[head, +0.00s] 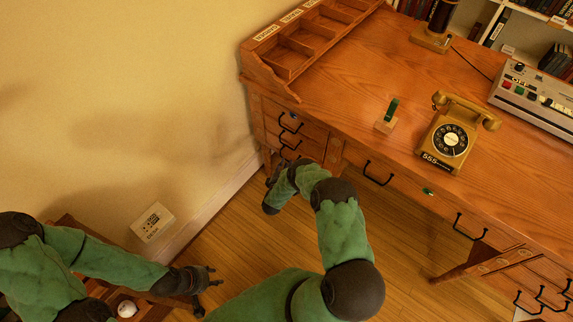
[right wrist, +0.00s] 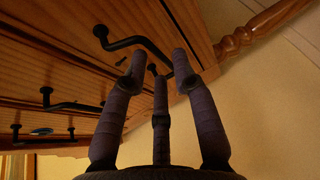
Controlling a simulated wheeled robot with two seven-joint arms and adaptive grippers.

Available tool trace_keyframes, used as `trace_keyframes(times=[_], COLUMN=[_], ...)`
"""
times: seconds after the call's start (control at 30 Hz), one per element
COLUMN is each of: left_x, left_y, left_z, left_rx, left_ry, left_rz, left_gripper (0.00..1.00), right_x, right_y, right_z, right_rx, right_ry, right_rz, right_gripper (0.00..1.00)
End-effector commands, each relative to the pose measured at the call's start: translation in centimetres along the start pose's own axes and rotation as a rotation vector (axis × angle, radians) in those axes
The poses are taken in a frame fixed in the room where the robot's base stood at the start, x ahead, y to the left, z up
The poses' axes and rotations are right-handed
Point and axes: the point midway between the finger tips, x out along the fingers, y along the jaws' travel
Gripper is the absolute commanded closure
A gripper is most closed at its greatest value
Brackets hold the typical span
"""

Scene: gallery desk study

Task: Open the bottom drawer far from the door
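The wooden desk (head: 350,110) has drawers with black bar handles along its front. At its left end one handle (head: 290,123) sits above another handle (head: 290,144). My right gripper (head: 276,172) is low at this left end, partly hidden by its own arm. In the right wrist view its fingers (right wrist: 158,70) are spread apart, with a black drawer handle (right wrist: 135,43) close to their tips. I cannot tell whether they touch it. No drawer looks pulled out. No door is in view. My left gripper (head: 208,281) is open and empty, away from the desk.
A yellow wall (head: 130,90) stands close to the desk's left end. A rotary phone (head: 450,138) sits on the desk. Wooden floor (head: 410,250) is clear before the desk.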

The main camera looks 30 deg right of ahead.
Motion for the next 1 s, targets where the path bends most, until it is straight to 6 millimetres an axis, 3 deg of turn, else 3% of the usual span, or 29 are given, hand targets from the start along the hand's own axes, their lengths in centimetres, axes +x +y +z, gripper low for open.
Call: trace_keyframes(times=[0.2, 0.53, 0.63, 1.0], left_x=[0.8, 0.8, 0.8, 0.4], left_y=[-0.3, -0.3, -0.3, -0.1], left_z=[0.0, 0.0, 0.0, 0.0], left_rx=[0.000, 0.000, 0.000, 0.000], left_ry=[0.000, 0.000, 0.000, 0.000], left_rz=[0.000, 0.000, 0.000, 0.000], left_gripper=[0.60, 0.60, 0.60, 0.60], right_x=[1.9, 2.1, 2.1, 1.0], right_y=[-0.1, 0.0, 0.0, -0.1], right_z=[0.0, -0.1, -0.1, 0.2], right_rx=[0.000, 0.000, 0.000, -0.001], right_ry=[0.001, 0.001, 0.001, 0.001], right_rz=[0.000, -0.001, -0.001, -0.003], right_gripper=[0.72, 0.72, 1.00, 1.00])
